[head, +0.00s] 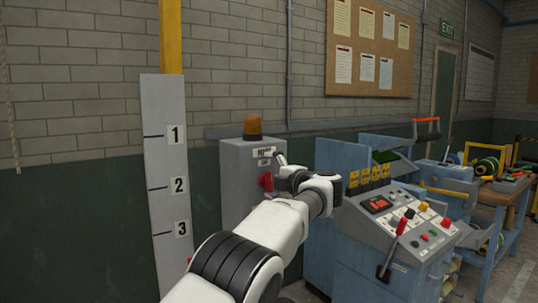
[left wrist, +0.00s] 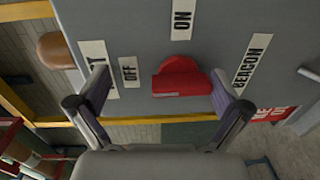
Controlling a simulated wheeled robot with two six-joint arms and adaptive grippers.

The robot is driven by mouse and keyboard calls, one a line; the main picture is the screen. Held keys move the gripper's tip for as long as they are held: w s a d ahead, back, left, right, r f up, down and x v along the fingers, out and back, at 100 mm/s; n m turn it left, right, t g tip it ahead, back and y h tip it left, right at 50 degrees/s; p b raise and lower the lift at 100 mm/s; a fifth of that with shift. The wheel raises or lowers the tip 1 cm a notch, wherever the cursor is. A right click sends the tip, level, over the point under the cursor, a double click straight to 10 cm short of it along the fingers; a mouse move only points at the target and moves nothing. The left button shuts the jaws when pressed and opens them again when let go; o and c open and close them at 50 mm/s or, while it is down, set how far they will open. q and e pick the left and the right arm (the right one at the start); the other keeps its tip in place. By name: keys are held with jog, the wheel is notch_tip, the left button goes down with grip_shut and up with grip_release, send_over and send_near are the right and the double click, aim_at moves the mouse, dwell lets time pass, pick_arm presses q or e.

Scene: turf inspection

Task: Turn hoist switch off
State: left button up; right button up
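The hoist switch is a red knob (left wrist: 182,80) on the front of a grey control box (head: 236,205). In the left wrist view, an ON label (left wrist: 182,18) is above the knob and an OFF label (left wrist: 129,72) is to its left. I cannot tell for sure which label the knob points to. My left gripper (left wrist: 162,80) is open, its fingers on either side of the knob. The right finger is close beside the knob; contact is unclear. In the head view, the left gripper (head: 281,165) partly covers the box front beside the red knob (head: 266,181). My right gripper is out of view.
An orange beacon (head: 253,127) tops the box. A blue console (head: 390,240) with levers and buttons stands close to the right of my left arm. A white numbered board (head: 160,200) stands left of the box.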

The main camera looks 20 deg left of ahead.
aim_at(268, 143)
pick_arm(q)
jog(key=shift+t, duration=0.3)
jog(key=r, duration=0.6)
jog(key=s+r, duration=0.1)
jog(key=r, duration=0.2)
jog(key=shift+s, duration=0.1)
jog(key=f, duration=0.2)
jog(key=w+f, duration=0.1)
jog(key=f, duration=0.4)
jog(key=shift+w+f, duration=0.35)
jog(key=shift+f, duration=0.05)
jog(key=b+v, duration=0.6)
jog(key=v, duration=0.3)
jog(key=shift+s+d+f+g+b, duration=0.2)
jog(key=shift+d+f+g+b, duration=0.15)
jog(key=shift+f+g, duration=0.1)
